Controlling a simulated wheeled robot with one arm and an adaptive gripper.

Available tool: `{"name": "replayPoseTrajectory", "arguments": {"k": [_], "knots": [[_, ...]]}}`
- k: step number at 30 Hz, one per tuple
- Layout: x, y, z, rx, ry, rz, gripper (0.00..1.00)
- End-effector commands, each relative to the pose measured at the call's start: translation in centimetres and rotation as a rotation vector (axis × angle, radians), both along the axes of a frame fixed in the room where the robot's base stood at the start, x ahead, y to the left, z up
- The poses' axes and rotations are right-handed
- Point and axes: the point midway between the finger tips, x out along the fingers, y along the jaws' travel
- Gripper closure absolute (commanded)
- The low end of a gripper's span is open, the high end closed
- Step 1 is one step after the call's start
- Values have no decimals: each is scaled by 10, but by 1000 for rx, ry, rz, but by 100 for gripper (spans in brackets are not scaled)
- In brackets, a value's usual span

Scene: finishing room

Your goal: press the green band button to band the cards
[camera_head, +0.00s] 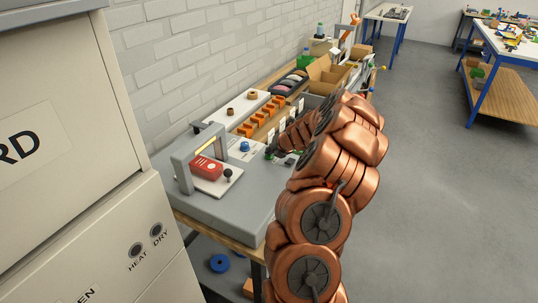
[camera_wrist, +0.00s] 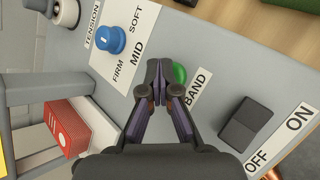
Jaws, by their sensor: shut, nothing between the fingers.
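The green band button (camera_wrist: 179,75) sits on the grey banding machine beside the label "BAND" in the wrist view. My gripper (camera_wrist: 158,66) is shut and empty, and its fingertips overlap the left side of the button in that view. I cannot tell whether they touch it. In the head view my gripper (camera_head: 271,155) is low over the machine (camera_head: 228,205), and the button is mostly hidden there. The red card pack (camera_head: 207,167) sits on a white plate under the machine's arch (camera_head: 181,161); the pack also shows in the wrist view (camera_wrist: 68,127).
A blue tension knob (camera_wrist: 111,39) is left of my fingers, and a dark on/off rocker switch (camera_wrist: 246,123) is to the right. Orange holders (camera_head: 258,118) and cardboard boxes (camera_head: 326,75) stand behind on the bench. A large cream cabinet (camera_head: 60,130) is at left.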

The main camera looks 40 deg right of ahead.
Motion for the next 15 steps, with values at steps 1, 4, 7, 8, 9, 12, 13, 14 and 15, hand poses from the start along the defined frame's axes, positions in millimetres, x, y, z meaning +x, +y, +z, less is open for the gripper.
{"name": "replayPoseTrajectory", "arguments": {"k": [1, 4, 7, 8, 9, 12, 13, 14, 15], "knots": [[0, 0, 3, 1, 1, 1, 100], [0, 0, 6, 1, 1, 0, 100], [0, 0, 10, 1, 1, 1, 100], [0, 0, 11, 1, 1, 1, 100], [0, 0, 13, 0, 1, 1, 100], [0, 0, 16, 0, 1, 1, 100], [0, 0, 17, 0, 1, 1, 100], [0, 0, 18, 0, 1, 1, 100], [0, 0, 18, 0, 1, 1, 100]]}}
